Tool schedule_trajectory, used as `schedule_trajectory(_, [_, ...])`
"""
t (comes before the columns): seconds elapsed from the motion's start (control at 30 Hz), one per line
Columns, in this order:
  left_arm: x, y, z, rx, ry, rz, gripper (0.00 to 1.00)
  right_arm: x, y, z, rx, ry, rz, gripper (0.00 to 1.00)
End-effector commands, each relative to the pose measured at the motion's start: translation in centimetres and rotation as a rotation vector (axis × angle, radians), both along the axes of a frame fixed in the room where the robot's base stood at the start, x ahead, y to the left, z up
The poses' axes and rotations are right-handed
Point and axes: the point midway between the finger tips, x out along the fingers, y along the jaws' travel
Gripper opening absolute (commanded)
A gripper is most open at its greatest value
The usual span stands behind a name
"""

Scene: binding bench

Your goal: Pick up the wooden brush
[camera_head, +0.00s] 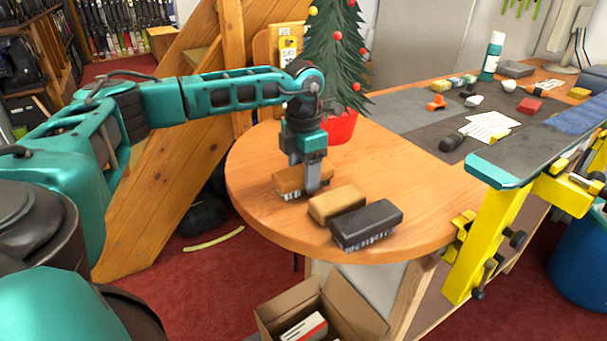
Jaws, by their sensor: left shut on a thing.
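The wooden brush (287,182), a brown block with pale bristles underneath, is at the left part of the round wooden table end (258,150). My left gripper (304,184) points down over it and is shut on it, with one finger in front of its right end. The brush looks level. I cannot tell whether its bristles touch the table. A tan block (337,203) lies just to its right. A dark brush (366,225) with grey bristles stands beside that block, nearer the front edge. My right gripper is not in view.
A small Christmas tree (333,55) in a red pot (342,127) stands behind the gripper. A ski (540,140) in yellow vises (497,235) borders the right. An open cardboard box (318,312) is below the front edge. The tabletop right of the blocks is clear.

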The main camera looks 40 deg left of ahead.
Motion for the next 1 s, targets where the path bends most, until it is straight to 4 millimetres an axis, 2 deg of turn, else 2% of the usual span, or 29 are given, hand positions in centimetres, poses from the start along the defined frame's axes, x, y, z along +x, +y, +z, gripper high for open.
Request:
schedule_trajectory(0.17, [0.1,0.0,1.7,-0.001,-0.005,0.000,0.26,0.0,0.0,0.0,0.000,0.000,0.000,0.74])
schedule_trajectory(0.27, [0.1,0.0,3.6,-0.001,-0.007,0.000,0.26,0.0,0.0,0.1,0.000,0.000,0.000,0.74])
schedule_trajectory(0.6, [0.1,-0.1,13.0,-0.002,-0.008,-0.001,0.26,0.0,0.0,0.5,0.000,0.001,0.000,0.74])
schedule_trajectory(0.73, [0.1,-0.1,16.1,-0.002,-0.006,-0.001,0.26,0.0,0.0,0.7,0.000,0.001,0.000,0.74])
schedule_trajectory(0.83, [0.1,0.0,18.0,0.000,-0.004,0.000,0.26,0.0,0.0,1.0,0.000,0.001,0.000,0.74])
schedule_trajectory(1.0, [0.0,0.0,19.5,-0.001,-0.003,-0.001,0.26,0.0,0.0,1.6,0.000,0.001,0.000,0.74])
